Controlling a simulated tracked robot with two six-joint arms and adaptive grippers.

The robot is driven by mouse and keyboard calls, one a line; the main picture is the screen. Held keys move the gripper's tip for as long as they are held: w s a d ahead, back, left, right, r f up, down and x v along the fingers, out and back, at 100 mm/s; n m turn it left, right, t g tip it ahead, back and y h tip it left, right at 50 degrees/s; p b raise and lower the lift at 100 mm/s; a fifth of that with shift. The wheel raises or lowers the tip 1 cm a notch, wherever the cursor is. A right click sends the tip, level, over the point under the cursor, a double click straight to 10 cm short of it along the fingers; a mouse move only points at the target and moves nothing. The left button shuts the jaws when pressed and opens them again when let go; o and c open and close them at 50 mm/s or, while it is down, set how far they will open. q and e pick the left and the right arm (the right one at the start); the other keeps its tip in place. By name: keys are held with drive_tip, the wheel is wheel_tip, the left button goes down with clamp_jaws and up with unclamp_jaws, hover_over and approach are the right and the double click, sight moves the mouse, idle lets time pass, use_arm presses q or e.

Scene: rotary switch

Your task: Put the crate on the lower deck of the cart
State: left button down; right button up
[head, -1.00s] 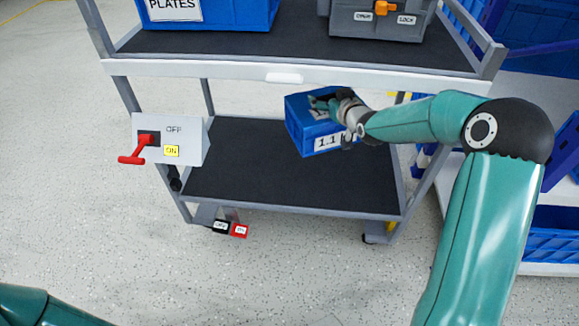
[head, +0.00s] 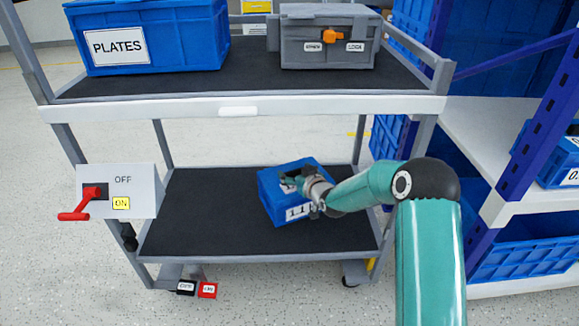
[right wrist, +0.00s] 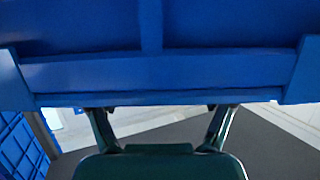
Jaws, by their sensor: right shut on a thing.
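The blue crate (head: 270,201) with a "1.1" label is over the right half of the cart's lower deck (head: 205,215) in the head view. It sits slightly turned; I cannot tell if its base touches the deck. My right gripper (head: 300,187) is shut on the crate at its right side. In the right wrist view the crate's blue wall (right wrist: 160,75) fills the top, with the gripper's fingers (right wrist: 163,110) at its lower edge. The cart (head: 240,108) stands upright in front of me. My left gripper is not in view.
The upper deck holds a blue PLATES bin (head: 150,40) and a grey case (head: 330,40) with an orange latch. A switch panel (head: 120,190) with a red handle (head: 76,213) is at the cart's left. Shelving (head: 490,130) stands right. The lower deck's left half is clear.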

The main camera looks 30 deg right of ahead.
drive_tip(key=shift+w+f+b, duration=0.1)
drive_tip(key=shift+f+b, duration=0.85)
drive_tip(key=shift+f, duration=1.4)
drive_tip(key=o, duration=1.7)
drive_tip(key=shift+f, duration=0.2)
